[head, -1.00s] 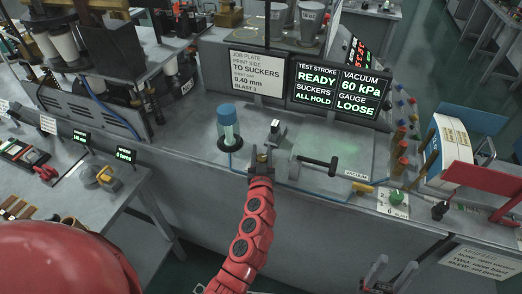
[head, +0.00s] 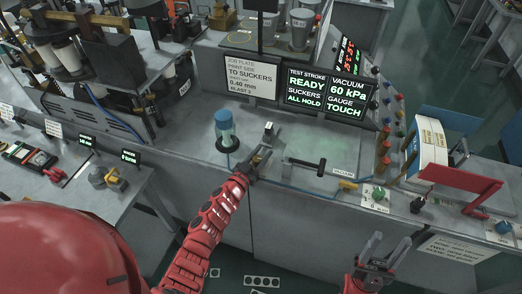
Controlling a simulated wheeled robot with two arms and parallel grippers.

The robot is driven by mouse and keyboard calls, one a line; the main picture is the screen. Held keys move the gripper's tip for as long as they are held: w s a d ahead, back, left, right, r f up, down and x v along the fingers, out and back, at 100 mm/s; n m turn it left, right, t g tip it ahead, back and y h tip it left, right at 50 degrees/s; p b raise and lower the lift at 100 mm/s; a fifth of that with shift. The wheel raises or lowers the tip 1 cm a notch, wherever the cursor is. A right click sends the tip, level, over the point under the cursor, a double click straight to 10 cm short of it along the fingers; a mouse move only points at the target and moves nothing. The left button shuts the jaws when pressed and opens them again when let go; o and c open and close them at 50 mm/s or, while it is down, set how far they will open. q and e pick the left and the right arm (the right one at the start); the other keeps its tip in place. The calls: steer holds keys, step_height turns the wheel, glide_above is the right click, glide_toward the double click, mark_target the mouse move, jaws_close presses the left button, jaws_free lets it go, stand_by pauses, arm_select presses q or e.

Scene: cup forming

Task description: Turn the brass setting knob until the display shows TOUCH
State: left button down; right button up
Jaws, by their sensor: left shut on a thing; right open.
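My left gripper (head: 254,164) is at the front of the grey bench, below a small block with a white top (head: 269,129). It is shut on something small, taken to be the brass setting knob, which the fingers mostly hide. The black display (head: 346,96) reads GAUGE TOUCH in green, under VACUUM 60 kPa; its left part reads READY and ALL HOLD. My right gripper (head: 384,250) is open and empty, low at the right, in front of the bench.
A blue-capped clear cylinder (head: 224,127) stands just left of my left gripper. A black-handled lever (head: 308,163) lies to its right. A green knob (head: 378,193) and a red bracket (head: 462,180) are further right. A job plate sign (head: 250,77) stands behind.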

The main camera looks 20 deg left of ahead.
stand_by(0.4)
arm_select(q)
steer(key=shift+c, duration=2.1)
jaws_free()
steer(key=shift+s+a+f, duration=0.1)
steer(key=shift+s, duration=0.2)
steer(key=b+v, duration=0.5)
steer(key=v, duration=1.1)
steer(key=shift+s, duration=0.35)
steer(key=shift+a, duration=0.1)
